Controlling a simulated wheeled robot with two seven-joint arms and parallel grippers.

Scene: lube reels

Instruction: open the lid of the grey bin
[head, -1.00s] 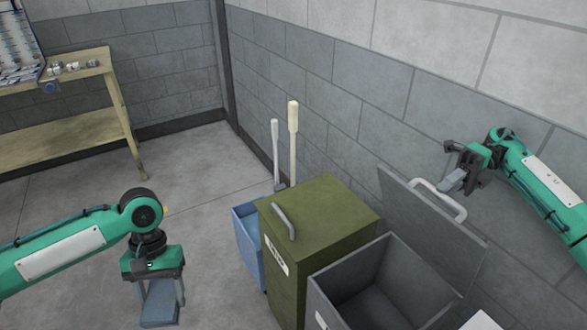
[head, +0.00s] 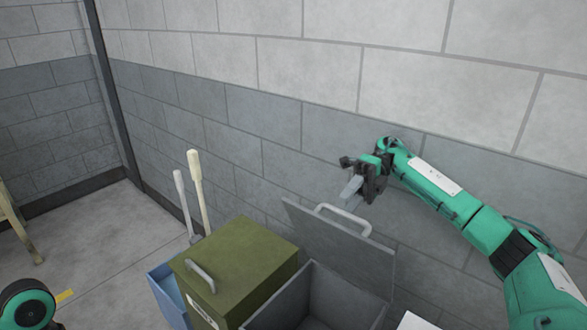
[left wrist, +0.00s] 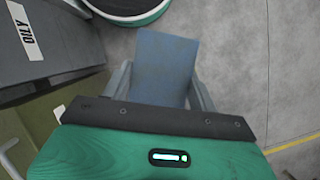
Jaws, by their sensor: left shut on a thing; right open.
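The grey bin (head: 282,307) stands at the bottom centre of the head view, its dark inside partly showing. Its lid (head: 345,252) is raised, tilted back toward the wall, with a light bar handle (head: 343,217) near its upper edge. My right gripper (head: 350,190) is open and empty, just above the handle and seemingly apart from it. In the left wrist view, the grey bin (left wrist: 60,60) shows at the left with an "OILY" label. There, my left gripper (left wrist: 163,92) is shut on a flat blue thing (left wrist: 165,60), held over the floor.
An olive-green bin (head: 240,260) stands left of the grey bin, with a blue container (head: 165,290) beyond it. Two long pale handles (head: 198,185) rise behind. The block wall (head: 270,110) is close behind the bins. Open floor (head: 95,245) lies to the left.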

